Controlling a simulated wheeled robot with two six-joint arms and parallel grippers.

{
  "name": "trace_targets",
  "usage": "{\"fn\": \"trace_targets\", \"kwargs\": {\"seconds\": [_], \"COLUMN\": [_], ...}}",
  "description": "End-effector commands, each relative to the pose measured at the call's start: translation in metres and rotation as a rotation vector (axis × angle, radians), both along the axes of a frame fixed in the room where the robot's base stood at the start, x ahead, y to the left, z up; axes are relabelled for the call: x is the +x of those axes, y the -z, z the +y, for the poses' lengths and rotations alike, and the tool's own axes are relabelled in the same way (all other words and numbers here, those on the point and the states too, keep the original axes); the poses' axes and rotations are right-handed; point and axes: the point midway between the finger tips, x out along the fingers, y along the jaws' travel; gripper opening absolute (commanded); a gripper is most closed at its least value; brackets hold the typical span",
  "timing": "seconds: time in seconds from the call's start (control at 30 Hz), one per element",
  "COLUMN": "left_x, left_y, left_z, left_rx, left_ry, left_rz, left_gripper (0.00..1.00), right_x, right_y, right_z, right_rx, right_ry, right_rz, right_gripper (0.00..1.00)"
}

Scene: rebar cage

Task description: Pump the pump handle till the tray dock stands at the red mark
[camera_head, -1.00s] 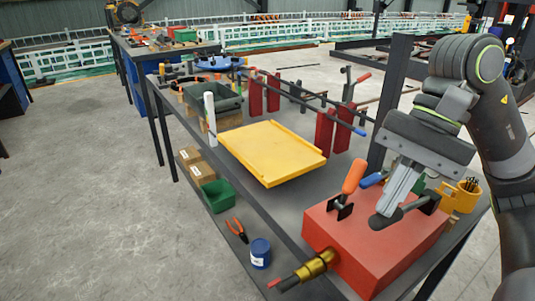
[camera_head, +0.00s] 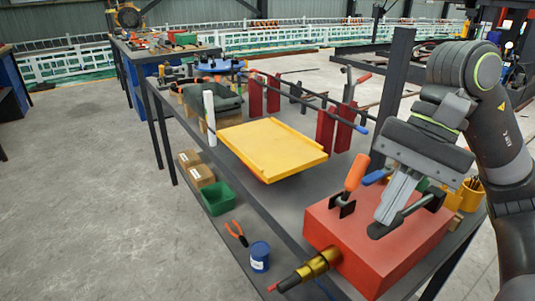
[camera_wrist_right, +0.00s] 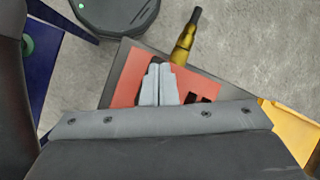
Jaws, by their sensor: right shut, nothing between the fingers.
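The yellow tray dock (camera_head: 272,148) stands level above the dark bench, with a bit of red showing under its front edge. A white upright post (camera_head: 210,118) stands at its left; I cannot make out a red mark on it. A dark lever, which looks like the pump handle (camera_head: 402,220), lies low over the red pump block (camera_head: 355,245). My right gripper (camera_head: 384,218) is shut and empty, its fingertips pointing down at the lever's free end; contact is hard to tell. In the wrist view its fingers (camera_wrist_right: 158,85) are together over the red block (camera_wrist_right: 127,78). My left gripper is not in view.
An orange-handled clamp (camera_head: 354,173) and a blue handle (camera_head: 375,177) stand close left of my right gripper. A brass fitting (camera_head: 317,264) sticks out of the block's front. A yellow cup (camera_head: 470,196) is at the right. A dark upright column (camera_head: 393,95) rises behind.

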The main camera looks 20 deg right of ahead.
Motion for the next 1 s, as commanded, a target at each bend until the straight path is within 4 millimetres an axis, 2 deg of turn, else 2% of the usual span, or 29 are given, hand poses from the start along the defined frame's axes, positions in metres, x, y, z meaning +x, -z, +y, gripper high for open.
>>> {"fn": "trace_targets", "kwargs": {"seconds": [0.17,0.57,0.7,1.0], "left_x": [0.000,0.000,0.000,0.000], "left_y": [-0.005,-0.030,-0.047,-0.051], "left_z": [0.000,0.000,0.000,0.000], "left_rx": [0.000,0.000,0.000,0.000], "left_ry": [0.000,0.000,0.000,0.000], "left_rz": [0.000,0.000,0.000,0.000], "left_gripper": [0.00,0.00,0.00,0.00], "right_x": [0.001,0.006,0.007,0.008], "right_y": [-0.007,-0.054,-0.070,-0.074], "right_z": [-0.002,-0.019,-0.024,-0.027], "right_rx": [-0.002,-0.001,-0.002,-0.001], "right_ry": [0.002,0.003,0.002,0.000], "right_rz": [-0.002,-0.001,0.001,-0.001], "right_gripper": [0.00,0.00,0.00,0.00]}}
